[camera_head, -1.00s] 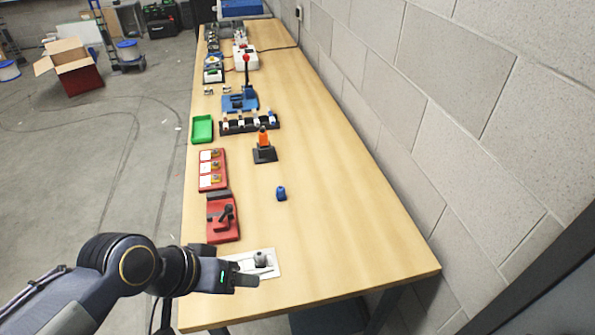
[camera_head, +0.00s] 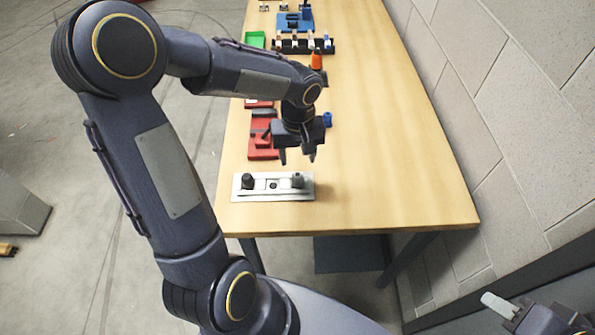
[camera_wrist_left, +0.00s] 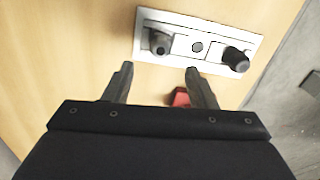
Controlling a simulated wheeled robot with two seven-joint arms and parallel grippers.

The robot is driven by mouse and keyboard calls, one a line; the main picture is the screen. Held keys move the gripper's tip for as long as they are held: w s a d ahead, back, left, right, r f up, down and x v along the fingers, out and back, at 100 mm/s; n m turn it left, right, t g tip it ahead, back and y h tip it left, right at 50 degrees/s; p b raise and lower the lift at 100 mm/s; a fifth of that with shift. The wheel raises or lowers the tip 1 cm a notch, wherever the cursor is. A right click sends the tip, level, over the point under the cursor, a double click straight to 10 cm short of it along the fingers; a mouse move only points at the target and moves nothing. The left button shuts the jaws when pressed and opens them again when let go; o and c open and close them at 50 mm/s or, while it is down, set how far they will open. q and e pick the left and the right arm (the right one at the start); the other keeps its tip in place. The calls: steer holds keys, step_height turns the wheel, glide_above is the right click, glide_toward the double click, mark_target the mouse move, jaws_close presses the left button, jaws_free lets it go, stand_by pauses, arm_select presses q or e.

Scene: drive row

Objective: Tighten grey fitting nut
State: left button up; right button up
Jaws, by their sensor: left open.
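A light plate (camera_head: 272,196) lies near the front edge of the bench and carries two fittings. The grey fitting nut (camera_head: 297,180) is at its right end in the head view. A darker black knob (camera_head: 247,181) stands at the left end. In the left wrist view the grey nut (camera_wrist_left: 160,42) is just beyond my fingertips, and the black knob (camera_wrist_left: 237,58) is to its right. My left gripper (camera_head: 298,157) is open and empty, pointing down above the nut, apart from it. My right gripper (camera_head: 505,308) is partly in view at bottom right; its jaws are unclear.
A red fixture (camera_head: 262,142) stands just behind the plate, partly behind my left gripper. A blue piece (camera_head: 327,120) and an orange-topped piece (camera_head: 316,62) stand farther back. The bench right of the plate is clear, and a block wall (camera_head: 520,120) runs along the right.

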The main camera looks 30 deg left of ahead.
mark_target(298, 174)
arm_select(q)
step_height(298, 174, down, 7)
stand_by(0.3)
steer(key=c, duration=1)
steer(key=shift+f+m, duration=0.1)
steer(key=shift+m, duration=0.3)
steer(key=shift+m+b, duration=0.55)
steer(key=shift+m, duration=0.15)
steer(key=o, duration=1)
steer(key=shift+r, duration=0.25)
